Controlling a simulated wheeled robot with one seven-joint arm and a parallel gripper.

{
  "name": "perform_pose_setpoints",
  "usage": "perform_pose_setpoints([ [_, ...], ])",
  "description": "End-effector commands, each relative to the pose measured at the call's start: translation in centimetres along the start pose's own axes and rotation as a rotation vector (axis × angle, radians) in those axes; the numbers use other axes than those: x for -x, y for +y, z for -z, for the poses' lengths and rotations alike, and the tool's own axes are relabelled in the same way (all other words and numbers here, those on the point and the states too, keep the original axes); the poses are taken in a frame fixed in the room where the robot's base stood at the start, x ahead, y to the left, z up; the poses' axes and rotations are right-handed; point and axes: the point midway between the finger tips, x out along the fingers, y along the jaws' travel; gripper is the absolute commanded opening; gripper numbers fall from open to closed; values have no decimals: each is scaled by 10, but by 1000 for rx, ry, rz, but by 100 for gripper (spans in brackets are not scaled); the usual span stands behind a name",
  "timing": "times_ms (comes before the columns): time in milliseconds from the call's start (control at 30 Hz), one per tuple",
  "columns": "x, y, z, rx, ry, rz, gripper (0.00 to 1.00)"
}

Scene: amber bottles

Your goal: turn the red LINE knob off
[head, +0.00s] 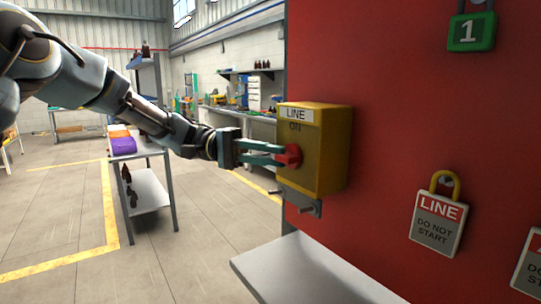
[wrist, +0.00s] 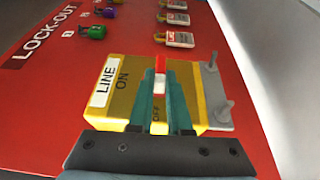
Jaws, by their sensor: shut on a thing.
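The yellow LINE box (head: 325,160) is fixed to the red panel, with a white LINE label and ON printed below it. Its red knob (head: 290,155) sticks out from the face. My gripper (head: 283,154) reaches it from the left and is shut on the knob. ON is to the left of the fingers. OFF is readable between the fingers, nearer the palm. The fingers hide part of the box face.
A green padlock (head: 471,31) and a LINE tag with a yellow shackle (head: 438,224) hang on the red panel (head: 400,110). A metal bracket with pegs (head: 300,200) sits under the box. A grey shelf (head: 300,268) juts out below. Free floor lies left.

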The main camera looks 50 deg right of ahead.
Motion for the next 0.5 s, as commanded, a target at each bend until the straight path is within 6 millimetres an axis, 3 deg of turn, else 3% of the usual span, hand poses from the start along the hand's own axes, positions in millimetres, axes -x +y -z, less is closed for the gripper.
perform_pose_setpoints([
  [100,0,1,1,-1,2,-2,0],
  [133,0,1,1,-1,2,-2,17],
  [367,0,0,0,-1,0,-1,43],
  [500,0,0,0,0,0,0,46],
])
